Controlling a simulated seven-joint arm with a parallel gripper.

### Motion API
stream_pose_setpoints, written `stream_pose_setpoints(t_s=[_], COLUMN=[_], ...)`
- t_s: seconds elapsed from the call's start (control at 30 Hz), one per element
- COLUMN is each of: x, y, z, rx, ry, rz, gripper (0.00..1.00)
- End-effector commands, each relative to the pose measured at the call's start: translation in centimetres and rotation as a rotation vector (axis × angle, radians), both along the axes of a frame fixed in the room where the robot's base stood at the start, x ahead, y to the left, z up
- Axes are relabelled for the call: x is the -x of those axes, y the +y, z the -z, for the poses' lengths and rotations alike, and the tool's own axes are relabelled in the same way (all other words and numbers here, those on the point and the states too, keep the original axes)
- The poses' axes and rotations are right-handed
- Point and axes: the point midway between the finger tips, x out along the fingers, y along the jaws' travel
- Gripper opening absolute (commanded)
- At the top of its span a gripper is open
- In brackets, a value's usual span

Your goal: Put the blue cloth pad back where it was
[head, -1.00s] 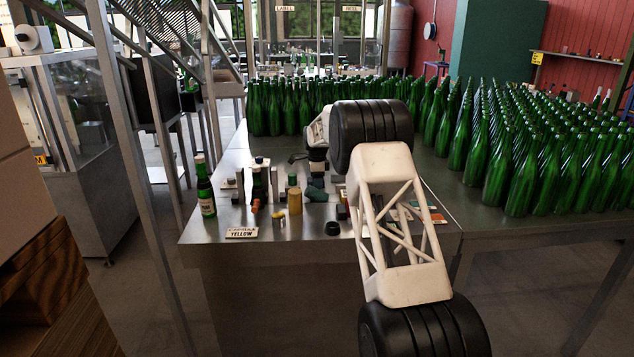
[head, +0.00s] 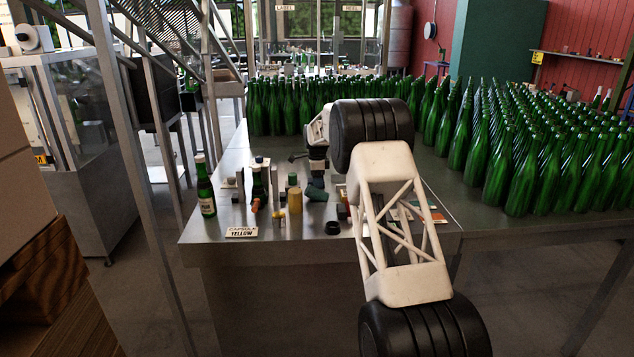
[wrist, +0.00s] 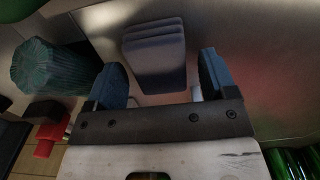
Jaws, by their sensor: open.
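A grey-blue layered pad (wrist: 153,55), which looks like the folded cloth pad, lies on the steel surface in the wrist view. It is ahead of and between the two blue fingers of my gripper (wrist: 160,78). The fingers are spread, with visible gaps on both sides of the pad. I cannot tell whether the pad touches anything but the surface. In the head view my gripper (head: 317,179) is low over the table, and I cannot make out the pad there.
A teal ribbed roundish object (wrist: 50,66) stands close beside one finger, with a red piece (wrist: 47,138) nearby. A yellow cylinder (head: 295,201), a labelled bottle (head: 206,190) and a "CAPSULE YELLOW" card (head: 242,232) occupy the table's left part. Many green bottles (head: 520,165) fill the right.

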Motion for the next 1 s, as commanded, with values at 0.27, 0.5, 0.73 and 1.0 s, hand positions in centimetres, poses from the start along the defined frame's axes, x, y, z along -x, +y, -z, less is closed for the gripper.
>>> stream_pose_setpoints(t_s=[0.27, 0.5, 0.73, 1.0], x=[0.0, 0.0, 0.0, 0.0], y=[0.0, 0.1, 0.1, 0.1], z=[-3.3, -7.2, -10.2, -11.5], rx=[0.000, 0.000, 0.000, 0.000], ry=[-0.002, -0.003, -0.002, -0.001], rz=[0.000, 0.000, 0.000, 0.000], gripper=[0.78, 0.78, 0.78, 0.78])
